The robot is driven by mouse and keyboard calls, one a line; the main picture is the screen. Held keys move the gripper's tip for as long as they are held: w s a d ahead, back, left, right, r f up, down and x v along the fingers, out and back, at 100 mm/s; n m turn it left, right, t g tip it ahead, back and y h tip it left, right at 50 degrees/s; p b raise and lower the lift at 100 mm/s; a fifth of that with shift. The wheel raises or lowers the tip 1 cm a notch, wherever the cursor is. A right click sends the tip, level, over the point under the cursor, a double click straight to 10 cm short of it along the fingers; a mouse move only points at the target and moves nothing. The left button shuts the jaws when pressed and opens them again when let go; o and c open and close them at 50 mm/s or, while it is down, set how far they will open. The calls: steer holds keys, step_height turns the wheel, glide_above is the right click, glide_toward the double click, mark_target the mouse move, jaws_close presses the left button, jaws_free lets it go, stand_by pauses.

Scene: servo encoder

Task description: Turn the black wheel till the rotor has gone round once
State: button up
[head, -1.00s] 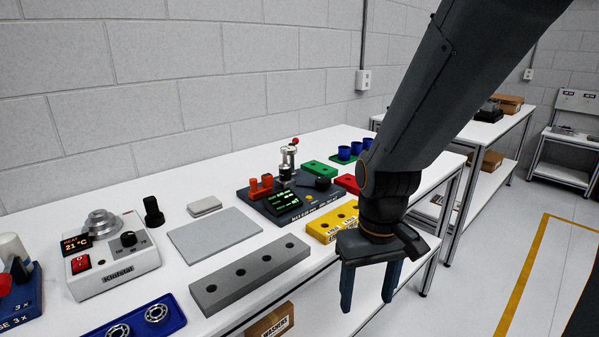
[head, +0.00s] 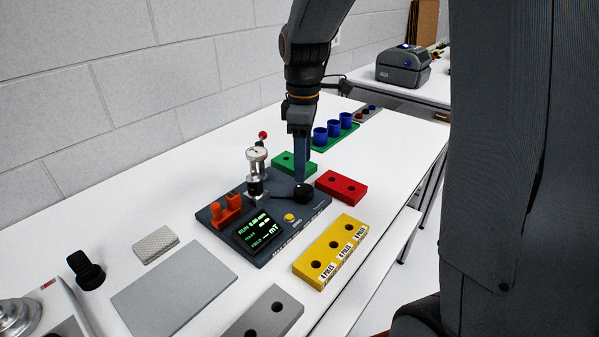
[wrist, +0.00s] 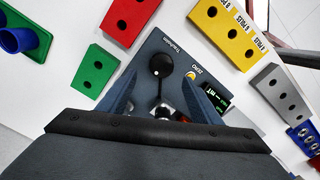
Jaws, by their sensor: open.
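The black wheel (head: 304,193) sits on the right part of the dark encoder base (head: 234,244), with a crank-like arm reaching left. In the wrist view the wheel (wrist: 161,65) shows ahead of and between the spread fingers. My gripper (head: 300,178) points down just above and behind the wheel, open and empty; in the wrist view its fingers (wrist: 160,95) stand apart. Whether they touch the wheel I cannot tell. A silver and black upright spindle (head: 256,170) with a dial top and a red-tipped lever stands beside it. The display (head: 258,233) reads RUN and mT in green; its figures are too small to read.
A green block (head: 294,163), a red block (head: 341,186) and a yellow block (head: 331,251) stand close around the base. Blue cups (head: 334,129) stand behind on a green rack. A grey plate (head: 174,287) lies front left. Orange pegs (head: 227,210) stand on the base.

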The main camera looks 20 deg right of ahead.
mark_target(302, 189)
step_height(302, 189, down, 7)
steer(key=shift+s+p, duration=0.15)
steer(key=shift+p, duration=0.4)
steer(key=shift+a, duration=0.1)
steer(key=shift+c, duration=0.3)
steer(key=c, duration=1)
